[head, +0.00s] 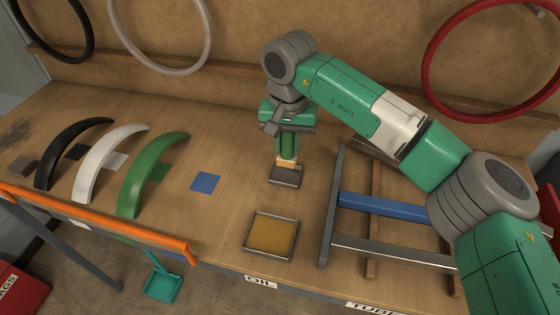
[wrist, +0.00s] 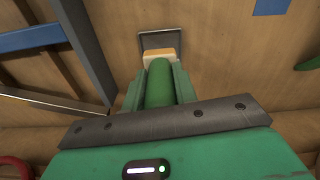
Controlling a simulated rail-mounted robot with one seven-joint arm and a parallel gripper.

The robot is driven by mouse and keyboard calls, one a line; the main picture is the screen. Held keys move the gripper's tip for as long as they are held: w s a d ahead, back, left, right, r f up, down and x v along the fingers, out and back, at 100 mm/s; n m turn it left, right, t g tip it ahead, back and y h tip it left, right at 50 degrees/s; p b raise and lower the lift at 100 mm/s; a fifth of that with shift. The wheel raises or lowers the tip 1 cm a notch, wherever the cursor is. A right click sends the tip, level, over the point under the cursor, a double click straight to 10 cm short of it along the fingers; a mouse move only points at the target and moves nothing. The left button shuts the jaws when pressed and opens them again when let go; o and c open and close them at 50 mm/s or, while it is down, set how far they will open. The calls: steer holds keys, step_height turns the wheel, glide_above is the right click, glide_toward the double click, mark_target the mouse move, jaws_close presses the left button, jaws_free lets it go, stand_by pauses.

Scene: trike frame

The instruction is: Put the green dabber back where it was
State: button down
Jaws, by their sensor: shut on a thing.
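The green dabber has a green round handle (wrist: 158,85) and a pale tan pad (wrist: 160,54) at its lower end. My gripper (head: 287,146) is shut on the handle and holds the dabber upright, pad down. The pad also shows in the head view (head: 287,162). Right below it is a small dark grey tray (head: 285,181), also visible beyond the pad in the wrist view (wrist: 160,38). The pad is at or just above this tray; I cannot tell whether they touch. The gripper hides part of the handle.
A square tray of amber oil (head: 270,236) sits nearer the front edge. A grey and blue frame (head: 385,207) lies to the right. Black, white and green fenders (head: 150,175) stand left, near a blue square (head: 206,182). Bench between is clear.

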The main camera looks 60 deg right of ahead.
mark_target(286, 158)
steer(key=shift+w+f, duration=0.1)
steer(key=shift+f, duration=2.45)
steer(key=c, duration=1.1)
jaws_free()
steer(key=r+b, duration=0.1)
steer(key=r, duration=1.1)
steer(key=shift+a+r, duration=0.2)
